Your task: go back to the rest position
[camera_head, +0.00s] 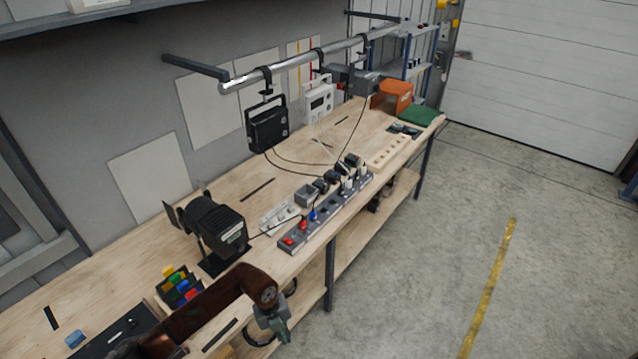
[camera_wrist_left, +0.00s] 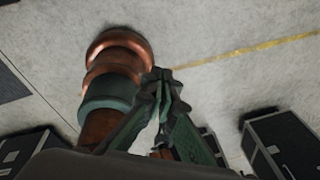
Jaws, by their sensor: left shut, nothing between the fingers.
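My left gripper (camera_head: 281,335) hangs at the front edge of the workbench, at the bottom of the head view, at the end of my brown arm. In the left wrist view its dark green fingers (camera_wrist_left: 163,80) meet at the tips, with nothing between them. They are over the concrete floor, clear of the things around. My right gripper is in neither view.
The workbench (camera_head: 252,190) carries a power strip (camera_head: 325,212), a black device (camera_head: 222,228) and coloured blocks (camera_head: 178,285) near my left arm. A metal rail (camera_head: 300,62) runs above it. Dark boxes (camera_wrist_left: 283,143) stand on the floor. Floor right of the bench is clear.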

